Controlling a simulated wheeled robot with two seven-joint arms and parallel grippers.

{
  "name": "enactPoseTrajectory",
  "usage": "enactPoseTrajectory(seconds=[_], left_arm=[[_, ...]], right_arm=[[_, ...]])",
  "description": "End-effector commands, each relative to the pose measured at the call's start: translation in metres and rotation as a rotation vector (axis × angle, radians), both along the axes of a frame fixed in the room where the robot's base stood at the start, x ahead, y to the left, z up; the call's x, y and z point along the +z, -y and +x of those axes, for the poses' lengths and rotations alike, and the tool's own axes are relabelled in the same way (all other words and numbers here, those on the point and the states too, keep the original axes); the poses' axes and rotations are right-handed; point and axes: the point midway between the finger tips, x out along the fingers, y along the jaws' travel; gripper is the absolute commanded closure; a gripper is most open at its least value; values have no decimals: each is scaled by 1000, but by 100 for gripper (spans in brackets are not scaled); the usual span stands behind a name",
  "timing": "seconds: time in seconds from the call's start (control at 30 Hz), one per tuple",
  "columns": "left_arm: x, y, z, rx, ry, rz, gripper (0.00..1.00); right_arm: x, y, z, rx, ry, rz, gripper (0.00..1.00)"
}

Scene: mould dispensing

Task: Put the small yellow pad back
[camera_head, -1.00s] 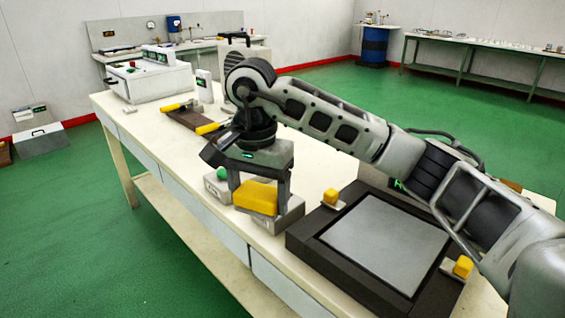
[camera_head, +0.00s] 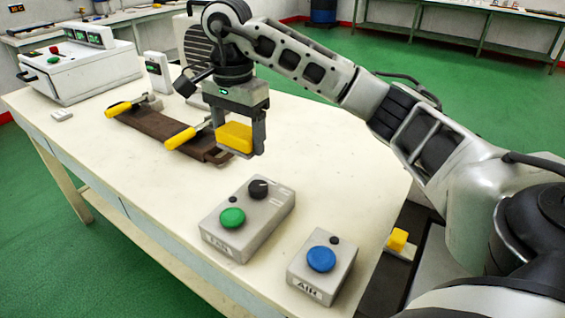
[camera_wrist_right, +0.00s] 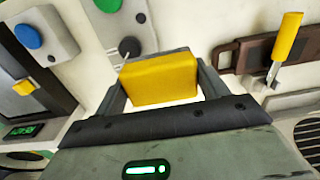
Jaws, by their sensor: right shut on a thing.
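The small yellow pad (camera_head: 235,137) is a yellow block on a thin grey plate. My right gripper (camera_head: 237,140) is shut on it and holds it above the white table, in front of a brown bar with yellow-handled clamps. In the right wrist view the pad (camera_wrist_right: 160,80) sits between both fingers, with the grey control boxes beyond it. My left gripper is in neither view.
The brown bar (camera_head: 160,130) lies behind the pad. A grey box with green button (camera_head: 246,220) and one with blue button (camera_head: 322,268) stand in front. A white instrument (camera_head: 75,62) stands at the back left. A dark frame (camera_head: 388,270) with a yellow block (camera_head: 397,240) is at lower right. The table's middle right is clear.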

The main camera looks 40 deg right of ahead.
Motion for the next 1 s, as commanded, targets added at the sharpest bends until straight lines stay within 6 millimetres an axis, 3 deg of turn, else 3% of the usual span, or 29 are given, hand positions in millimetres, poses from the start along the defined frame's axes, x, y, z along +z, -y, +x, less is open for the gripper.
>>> enactPoseTrajectory(seconds=[0.2,0.4,0.83,1.0], left_arm=[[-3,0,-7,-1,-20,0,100],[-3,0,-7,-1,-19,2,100],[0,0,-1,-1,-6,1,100],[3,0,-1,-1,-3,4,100]], right_arm=[[-25,56,-10,-7,-5,-4,49],[-58,93,-15,-4,-5,-3,49],[-94,122,-19,-2,-4,-2,49],[-119,120,-19,1,-4,-1,49]])
